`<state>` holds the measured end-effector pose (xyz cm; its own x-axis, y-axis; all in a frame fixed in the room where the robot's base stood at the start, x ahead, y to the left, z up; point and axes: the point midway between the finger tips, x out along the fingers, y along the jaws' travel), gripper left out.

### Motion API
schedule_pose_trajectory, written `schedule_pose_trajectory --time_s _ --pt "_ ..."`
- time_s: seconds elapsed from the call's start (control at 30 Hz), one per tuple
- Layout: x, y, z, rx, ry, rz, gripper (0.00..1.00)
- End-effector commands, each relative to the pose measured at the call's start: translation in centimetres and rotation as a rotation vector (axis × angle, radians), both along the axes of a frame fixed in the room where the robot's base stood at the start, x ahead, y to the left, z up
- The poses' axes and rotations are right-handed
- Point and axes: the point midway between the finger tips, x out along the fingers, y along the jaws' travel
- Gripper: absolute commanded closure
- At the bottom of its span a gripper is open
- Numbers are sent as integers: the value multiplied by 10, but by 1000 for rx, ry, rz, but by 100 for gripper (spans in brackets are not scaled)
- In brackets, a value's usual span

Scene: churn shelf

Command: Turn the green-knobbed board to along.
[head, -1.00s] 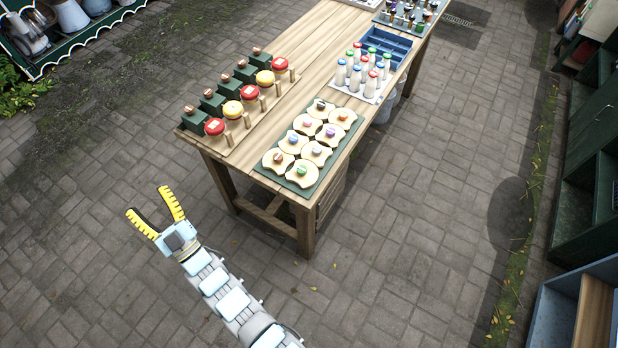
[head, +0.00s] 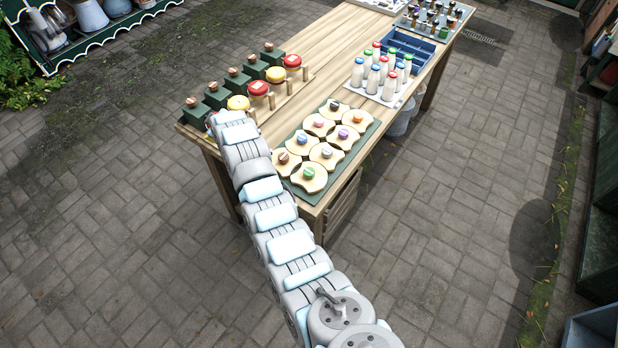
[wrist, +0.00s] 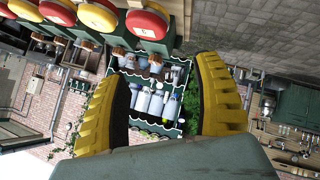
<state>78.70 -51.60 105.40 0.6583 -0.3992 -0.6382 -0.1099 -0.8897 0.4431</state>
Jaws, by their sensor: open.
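The green-knobbed board (head: 318,183) is a pale wooden piece with notched sides at the near end of the green tray (head: 358,148). Its green knob (head: 309,172) is on top. Several similar boards with other knob colours share the tray. My arm reaches over the table's near left corner in the head view, and my gripper is hidden there. In the wrist view, my gripper (wrist: 165,105) has its two yellow fingers spread wide with nothing between them. It is apart from the green-knobbed board, which is not in the wrist view.
A row of dark green blocks with red and yellow round tops (head: 258,88) stands along the table's left side. White bottles with coloured caps (head: 373,75) and a blue crate (head: 432,56) stand beyond the boards. The wooden table (head: 318,72) has a bare strip down its middle.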

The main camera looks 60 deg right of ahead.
Motion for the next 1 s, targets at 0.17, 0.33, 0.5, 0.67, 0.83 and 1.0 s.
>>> schedule_pose_trajectory --time_s 0.17,0.33,0.5,0.67,0.83,1.0 --pt "-56 -41 -11 72 224 30 33" --pt "-126 -64 -9 164 436 70 33" --pt "-198 -73 3 266 618 111 33" --pt "-248 -72 16 346 731 141 33" --pt "-271 -69 23 387 783 155 33" --pt "-273 -68 14 394 789 159 33"
